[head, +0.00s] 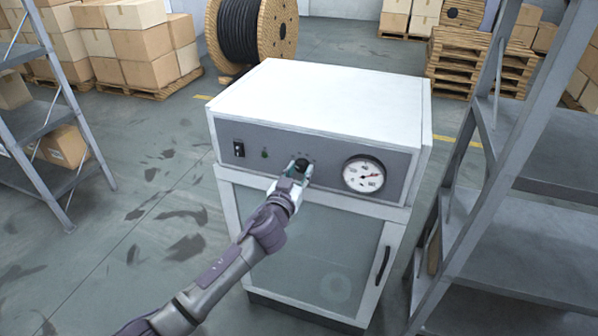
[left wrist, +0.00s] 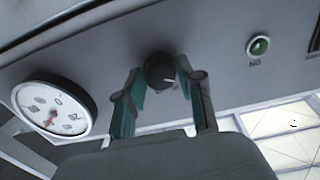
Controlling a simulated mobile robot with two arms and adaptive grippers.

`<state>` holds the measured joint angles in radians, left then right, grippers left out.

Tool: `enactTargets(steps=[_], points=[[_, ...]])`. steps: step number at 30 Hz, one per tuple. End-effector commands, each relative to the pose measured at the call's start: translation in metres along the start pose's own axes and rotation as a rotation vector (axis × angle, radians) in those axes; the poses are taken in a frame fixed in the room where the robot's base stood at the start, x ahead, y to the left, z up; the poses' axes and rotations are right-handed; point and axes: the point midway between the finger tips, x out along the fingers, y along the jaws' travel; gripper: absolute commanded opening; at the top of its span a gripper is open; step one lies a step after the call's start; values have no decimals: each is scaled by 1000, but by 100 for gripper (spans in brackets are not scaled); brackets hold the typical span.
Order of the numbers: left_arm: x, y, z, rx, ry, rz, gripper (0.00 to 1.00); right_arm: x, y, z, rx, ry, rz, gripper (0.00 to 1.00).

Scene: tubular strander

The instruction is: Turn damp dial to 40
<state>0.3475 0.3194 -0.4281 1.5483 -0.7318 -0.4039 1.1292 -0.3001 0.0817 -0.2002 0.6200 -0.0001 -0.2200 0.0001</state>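The white cabinet (head: 320,92) has a grey front panel (head: 222,134) with a black round knob (head: 302,163), which I take as the damp dial. In the left wrist view the knob (left wrist: 158,72) shows a white pointer mark; the scale around it is too small to read. My left gripper (head: 300,171) is at the knob. In the left wrist view its two teal-padded fingers (left wrist: 160,88) stand apart on either side of the knob, with small gaps visible. My right gripper is not in view.
A round gauge (head: 364,174) with a red needle sits right of the knob. A black switch (head: 239,149) and a green lamp (head: 264,154) are to its left. The glass door (head: 300,245) has a dark handle (head: 383,265). Metal shelving (head: 525,240) stands close at the right.

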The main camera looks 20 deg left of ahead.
Motion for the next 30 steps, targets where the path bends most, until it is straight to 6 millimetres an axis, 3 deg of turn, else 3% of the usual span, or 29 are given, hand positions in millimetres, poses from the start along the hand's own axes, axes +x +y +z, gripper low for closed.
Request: enactTargets(steps=[1, 6, 17, 30], points=[[0, 0, 0, 0, 0, 0, 24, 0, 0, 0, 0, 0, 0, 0], [0, 0, 0, 0, 0, 0, 0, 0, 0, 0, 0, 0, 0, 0], [0, 0, 0, 72, 1, 0, 0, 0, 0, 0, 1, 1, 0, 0], [0, 0, -1, 430, 1, 0, 0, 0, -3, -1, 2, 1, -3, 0]])
